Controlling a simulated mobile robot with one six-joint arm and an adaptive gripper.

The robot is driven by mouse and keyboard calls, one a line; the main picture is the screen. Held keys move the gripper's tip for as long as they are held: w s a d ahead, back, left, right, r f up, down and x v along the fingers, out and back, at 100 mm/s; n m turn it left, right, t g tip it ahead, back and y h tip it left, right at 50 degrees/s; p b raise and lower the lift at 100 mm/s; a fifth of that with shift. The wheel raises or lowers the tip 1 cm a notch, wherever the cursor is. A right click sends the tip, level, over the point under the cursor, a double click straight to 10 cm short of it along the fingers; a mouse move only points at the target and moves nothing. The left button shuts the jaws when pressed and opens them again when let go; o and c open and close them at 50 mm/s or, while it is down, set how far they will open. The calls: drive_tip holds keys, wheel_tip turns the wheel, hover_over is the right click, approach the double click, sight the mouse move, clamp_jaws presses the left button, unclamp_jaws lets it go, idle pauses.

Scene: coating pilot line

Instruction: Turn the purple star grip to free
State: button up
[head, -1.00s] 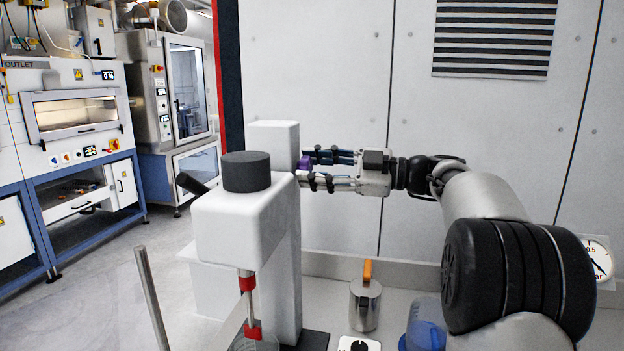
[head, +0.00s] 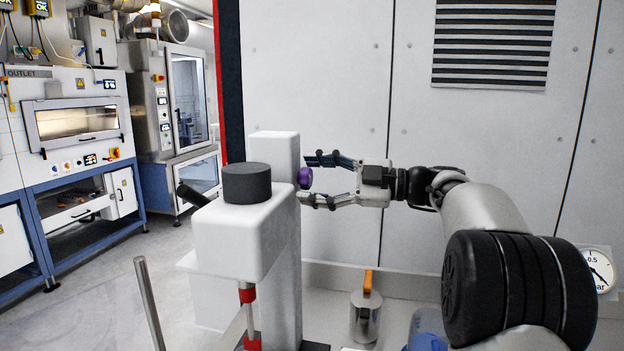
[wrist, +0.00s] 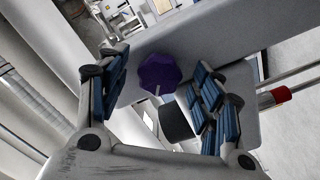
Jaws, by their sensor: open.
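The purple star grip (head: 305,178) sits on the right side of the white stand's column (head: 272,150). In the wrist view the star grip (wrist: 159,75) shows its lobed face, with a thin pale pointer or pin at its lower edge. My gripper (head: 318,180) is open, with one finger above the grip and one below it in the head view. In the wrist view my gripper (wrist: 160,95) has its blue-padded fingers on either side of the grip, with visible gaps, apparently not touching it. No free mark is readable.
The white stand head (head: 240,235) with a black round knob (head: 246,183) is left of the grip. A metal can with an orange handle (head: 366,300), a gauge (head: 598,268) and a metal rod (head: 149,303) are nearby.

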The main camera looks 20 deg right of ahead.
drive_tip(key=v, duration=0.6)
idle(0.3)
drive_tip(key=shift+c, duration=0.5)
